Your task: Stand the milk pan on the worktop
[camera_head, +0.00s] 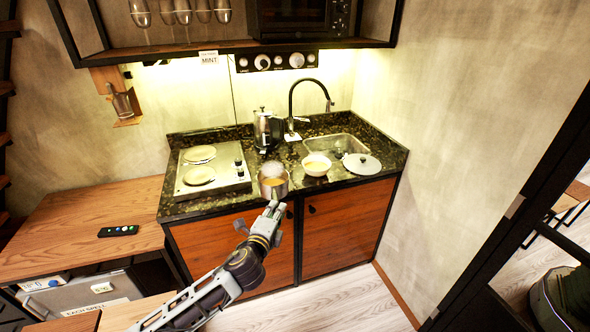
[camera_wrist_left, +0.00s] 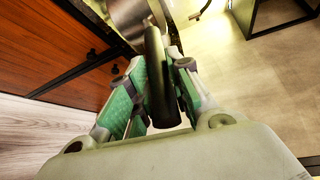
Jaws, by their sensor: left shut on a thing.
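The milk pan (camera_head: 273,184) is a small metal pan with something pale yellow inside. It is upright at the front edge of the dark stone worktop (camera_head: 222,203); I cannot tell whether its base touches the stone. My left gripper (camera_head: 273,209) is in front of the cabinet and shut on the pan's handle. In the left wrist view the dark handle (camera_wrist_left: 157,72) lies between the green-padded fingers of my left gripper (camera_wrist_left: 160,68), and part of the shiny pan body (camera_wrist_left: 124,16) shows beyond. My right gripper is not in view.
A hob (camera_head: 217,176) with two pale plates is left of the pan. A white bowl (camera_head: 316,166) and a round lid (camera_head: 362,164) stand to the right, before the sink (camera_head: 338,144). A coffee press (camera_head: 263,130) and black tap (camera_head: 292,98) are behind.

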